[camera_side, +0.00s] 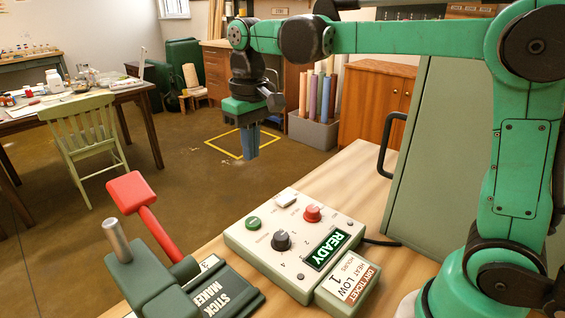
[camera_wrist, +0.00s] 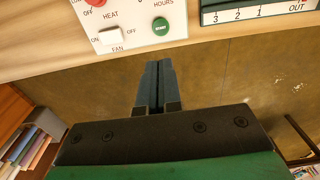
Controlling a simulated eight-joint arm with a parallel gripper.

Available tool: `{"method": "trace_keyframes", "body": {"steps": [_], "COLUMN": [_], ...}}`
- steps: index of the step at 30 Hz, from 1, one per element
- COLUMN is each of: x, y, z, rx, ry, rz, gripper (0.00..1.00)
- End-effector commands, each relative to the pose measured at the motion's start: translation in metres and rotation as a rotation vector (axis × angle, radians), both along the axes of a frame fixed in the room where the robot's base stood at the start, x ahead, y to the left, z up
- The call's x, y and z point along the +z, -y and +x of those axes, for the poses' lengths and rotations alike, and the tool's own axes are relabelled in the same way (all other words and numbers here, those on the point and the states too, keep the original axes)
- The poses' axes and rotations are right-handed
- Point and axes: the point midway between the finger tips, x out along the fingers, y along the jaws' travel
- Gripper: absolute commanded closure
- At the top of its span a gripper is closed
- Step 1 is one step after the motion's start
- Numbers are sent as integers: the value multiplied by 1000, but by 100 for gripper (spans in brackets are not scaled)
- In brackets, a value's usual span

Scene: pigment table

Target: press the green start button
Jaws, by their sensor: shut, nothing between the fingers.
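The green start button (camera_side: 253,223) sits on the left of the cream control box (camera_side: 240,238) in the side view. In the wrist view the button (camera_wrist: 161,28) is near the top edge, marked START. My gripper (camera_side: 250,157) points down in the air, apart from the box and behind it in the side view. In the wrist view my gripper's fingers (camera_wrist: 156,64) are together, with nothing between them, just below the button in the picture. The box's display (camera_side: 327,250) reads READY.
The box also has a red knob (camera_side: 312,213), a black dial (camera_side: 281,240) and a white switch (camera_side: 286,199). A stick maker (camera_side: 218,297) with a red-handled lever (camera_side: 143,211) stands at the left. A ticket holder (camera_side: 350,284) is at the box's front. A green cabinet (camera_side: 431,150) stands to the right.

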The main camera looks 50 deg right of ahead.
Motion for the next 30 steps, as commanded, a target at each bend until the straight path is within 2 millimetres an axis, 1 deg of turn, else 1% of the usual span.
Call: {"method": "trace_keyframes", "body": {"steps": [5,8,10,14,24,27,30], "x": [-1,-7,-15,-38,-105,-120,-131], "y": [0,0,0,0,-1,-1,-1], "z": [0,0,1,1,2,3,3], "rx": [0,0,0,0,0,0,1], "ry": [1,2,2,2,2,3,4], "rz": [0,0,0,0,0,0,0], "gripper": [100,100,100,100,100,100,100]}}
